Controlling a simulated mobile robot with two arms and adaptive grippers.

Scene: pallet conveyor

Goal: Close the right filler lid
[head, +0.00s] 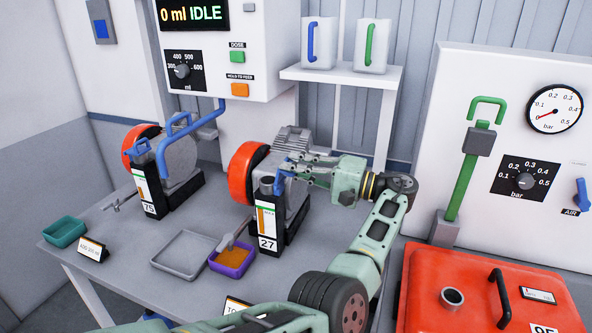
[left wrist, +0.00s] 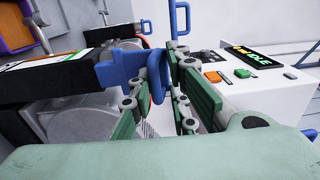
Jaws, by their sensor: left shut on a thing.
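The right filler (head: 266,185) is a blue neck with a dark top on the unit marked 27. Its blue lid piece (head: 283,180) shows just right of the neck, partly hidden by my fingers. My left gripper (head: 292,168) comes in from the right and is shut on this blue piece. In the left wrist view, the green finger pads of my left gripper (left wrist: 160,70) stand on both sides of a blue loop on the lid (left wrist: 156,76). I cannot tell the lid's exact angle. My right gripper is not in view.
The similar unit marked 75 (head: 148,190) stands to the left with blue handles. A grey tray (head: 182,256), a purple tray (head: 231,262) and a teal tray (head: 65,232) lie on the table. A red cover (head: 470,275) is at the lower right.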

